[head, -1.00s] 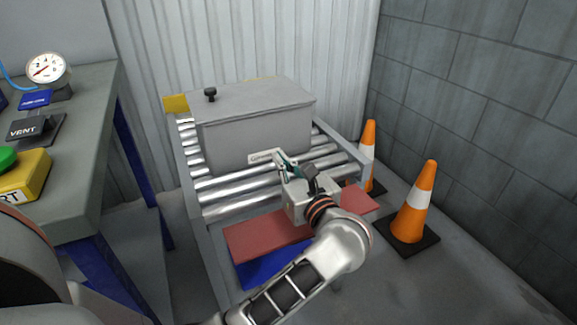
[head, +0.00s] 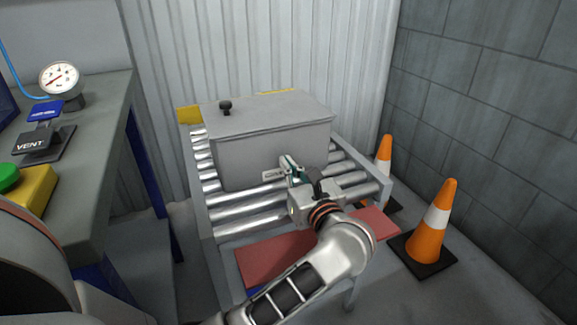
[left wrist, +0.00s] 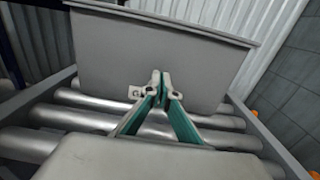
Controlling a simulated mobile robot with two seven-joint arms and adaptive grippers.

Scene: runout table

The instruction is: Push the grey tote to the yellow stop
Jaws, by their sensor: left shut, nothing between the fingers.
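The grey tote (head: 262,140), lidded with a black knob on top, sits on the metal rollers (head: 245,207) of the runout table. Yellow shows behind it, at the left corner (head: 189,115) and along its far edge (head: 277,92); the tote hides most of that. My left gripper (head: 287,164) is shut and empty, its tips at the tote's near face beside a white label. In the left wrist view the shut fingertips (left wrist: 160,76) point at the tote's face (left wrist: 150,60); whether they touch I cannot tell. My right gripper is not in view.
Two orange cones (head: 430,230) stand right of the table by a block wall. A bench (head: 95,130) with a gauge, a VENT block and a green button is at the left. Red panels (head: 275,258) lie below the table's near end. Bare rollers lie in front of the tote.

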